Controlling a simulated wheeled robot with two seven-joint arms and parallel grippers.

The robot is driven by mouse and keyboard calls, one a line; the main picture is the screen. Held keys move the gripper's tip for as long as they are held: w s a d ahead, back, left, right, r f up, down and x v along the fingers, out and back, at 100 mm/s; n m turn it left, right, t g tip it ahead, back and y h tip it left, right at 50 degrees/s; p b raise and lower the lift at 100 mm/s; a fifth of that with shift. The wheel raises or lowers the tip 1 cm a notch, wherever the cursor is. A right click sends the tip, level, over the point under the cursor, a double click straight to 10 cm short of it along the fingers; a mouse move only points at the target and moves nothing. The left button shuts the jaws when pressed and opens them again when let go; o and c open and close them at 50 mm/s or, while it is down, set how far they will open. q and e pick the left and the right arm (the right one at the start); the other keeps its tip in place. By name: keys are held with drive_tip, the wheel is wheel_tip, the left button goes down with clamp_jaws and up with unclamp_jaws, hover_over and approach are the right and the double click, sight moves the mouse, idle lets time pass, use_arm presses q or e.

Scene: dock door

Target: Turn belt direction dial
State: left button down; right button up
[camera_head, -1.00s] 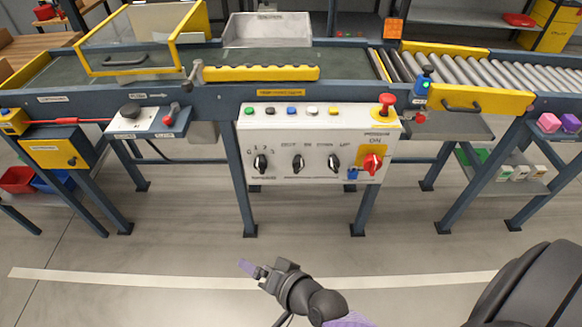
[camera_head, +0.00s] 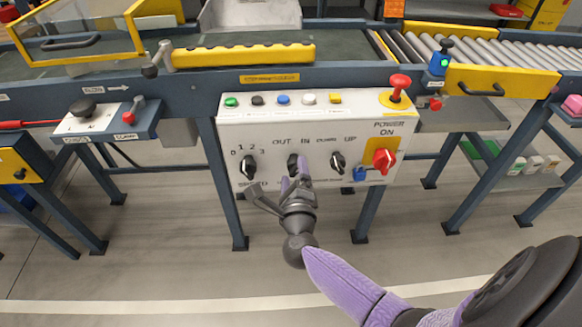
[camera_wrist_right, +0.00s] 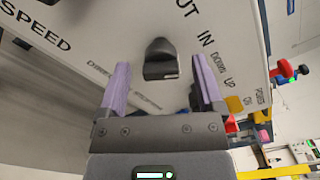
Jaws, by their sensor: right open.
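The belt direction dial (camera_head: 293,161) is a black knob on the white control panel (camera_head: 225,130), under the OUT and IN marks. My right gripper (camera_head: 295,178) is just in front of it and partly covers it in the head view. In the right wrist view the dial (camera_wrist_right: 161,60) lies ahead, between the tips of the two purple fingers of the right gripper (camera_wrist_right: 159,68). The jaws are open with a gap on each side of the knob. I cannot tell how far the tips are from the panel. My left gripper is out of view.
The speed dial (camera_head: 248,166) is left of the direction dial, the up/down dial (camera_head: 338,162) right. Further right are a red power switch (camera_head: 383,160) and red mushroom button (camera_head: 399,88). Several small buttons line the panel's top. The floor in front is clear.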

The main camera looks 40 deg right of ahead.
sight(294, 173)
drive_tip(key=shift+b+x, duration=0.35)
drive_tip(key=shift+x, duration=1.2)
clamp_jaws()
